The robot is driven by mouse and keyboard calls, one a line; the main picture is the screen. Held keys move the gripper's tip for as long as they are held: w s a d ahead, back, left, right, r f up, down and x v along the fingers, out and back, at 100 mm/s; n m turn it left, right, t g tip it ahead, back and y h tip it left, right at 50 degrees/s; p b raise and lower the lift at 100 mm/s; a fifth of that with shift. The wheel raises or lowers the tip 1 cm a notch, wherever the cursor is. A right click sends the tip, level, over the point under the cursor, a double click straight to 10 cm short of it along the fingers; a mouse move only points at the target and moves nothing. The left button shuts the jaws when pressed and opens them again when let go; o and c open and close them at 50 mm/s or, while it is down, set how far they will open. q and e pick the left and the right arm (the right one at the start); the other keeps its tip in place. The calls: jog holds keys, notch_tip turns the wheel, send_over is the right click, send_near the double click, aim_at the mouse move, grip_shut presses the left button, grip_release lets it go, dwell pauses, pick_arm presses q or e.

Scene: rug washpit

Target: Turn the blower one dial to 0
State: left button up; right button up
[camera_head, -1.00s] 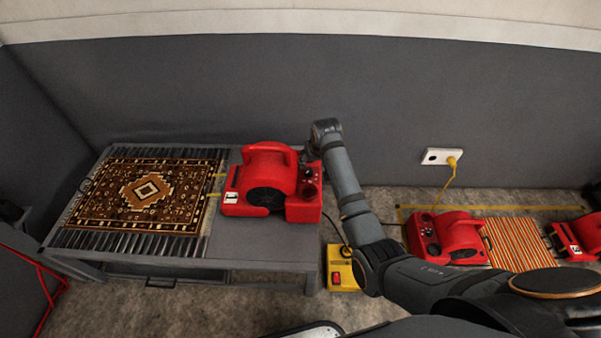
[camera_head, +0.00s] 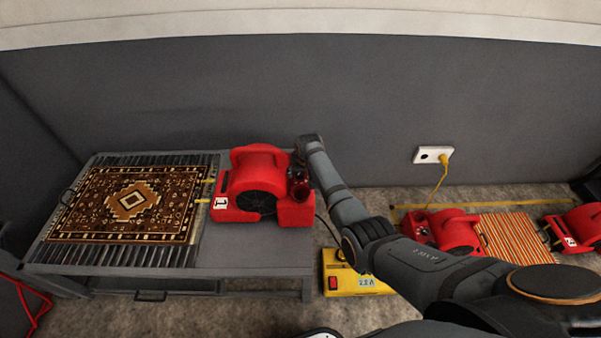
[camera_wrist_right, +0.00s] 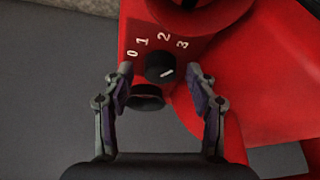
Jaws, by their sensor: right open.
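Blower one (camera_head: 250,168) is red, carries a "1" label (camera_head: 220,203) and stands on the grey slatted table. Its black dial (camera_wrist_right: 160,67) shows in the right wrist view on a red panel marked 0, 1, 2, 3 from left to right. The dial's white mark sits on its lower right side; I cannot tell exactly which number it matches. My right gripper (camera_wrist_right: 158,82) is open, with one finger on each side of the dial and visible gaps to it. In the head view my right gripper (camera_head: 299,178) is at the blower's right end, partly hidden. My left gripper is out of view.
A patterned rug (camera_head: 130,202) lies on the table's left part (camera_head: 250,255). A yellow box with a red switch (camera_head: 345,284) stands on the floor. Two other red blowers (camera_head: 455,232) flank a striped orange rug (camera_head: 515,240) at right. A wall socket (camera_head: 425,155) holds a yellow plug.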

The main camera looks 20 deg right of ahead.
jog(key=c, duration=1.1)
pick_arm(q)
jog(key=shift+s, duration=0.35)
pick_arm(e)
jog(key=shift+c, duration=0.2)
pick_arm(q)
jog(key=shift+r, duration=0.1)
pick_arm(e)
jog(key=shift+r, duration=0.1)
